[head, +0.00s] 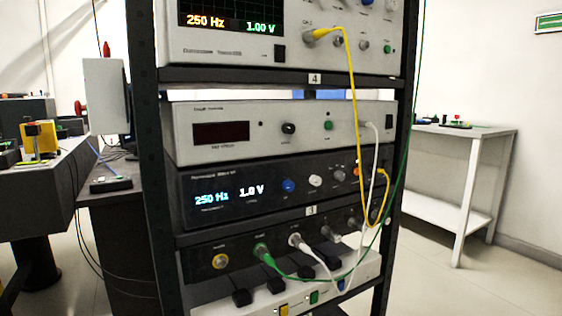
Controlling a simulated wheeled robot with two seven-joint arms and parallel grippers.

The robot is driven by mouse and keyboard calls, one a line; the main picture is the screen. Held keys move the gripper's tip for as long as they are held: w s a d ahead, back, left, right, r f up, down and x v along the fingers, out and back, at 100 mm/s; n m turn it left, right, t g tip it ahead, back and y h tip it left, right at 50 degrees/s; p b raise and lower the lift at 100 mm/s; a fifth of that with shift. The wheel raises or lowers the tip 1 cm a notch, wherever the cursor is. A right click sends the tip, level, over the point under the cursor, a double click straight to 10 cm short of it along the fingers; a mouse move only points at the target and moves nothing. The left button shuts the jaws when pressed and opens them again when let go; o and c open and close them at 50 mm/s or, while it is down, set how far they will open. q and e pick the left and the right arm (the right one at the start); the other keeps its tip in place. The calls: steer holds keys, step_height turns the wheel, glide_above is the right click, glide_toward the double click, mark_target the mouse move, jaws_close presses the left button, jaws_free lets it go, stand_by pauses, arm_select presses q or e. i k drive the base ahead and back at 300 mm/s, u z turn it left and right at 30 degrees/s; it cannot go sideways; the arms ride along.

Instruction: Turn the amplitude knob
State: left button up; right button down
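A dark signal generator (215,178) sits in the middle of the rack, and its display reads 250 Hz and 1.0 V. On its front are a blue knob (288,185), a white knob (315,181) and a dark knob (340,176). The labels under them are too small to read, so I cannot tell which is the amplitude knob. The oscilloscope (228,51) above shows 250 Hz and 1.00 V. Neither of my grippers is in view.
A yellow cable (353,110), a white cable (371,180) and a green cable (398,170) hang along the rack's right side. A grey unit (260,151) sits above the generator. Dark rack posts (145,130) flank the instruments. A white table (460,135) stands at right.

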mark_target(315, 180)
steer(key=z, duration=0.4)
steer(key=i, duration=0.4)
steer(key=u, duration=1.25)
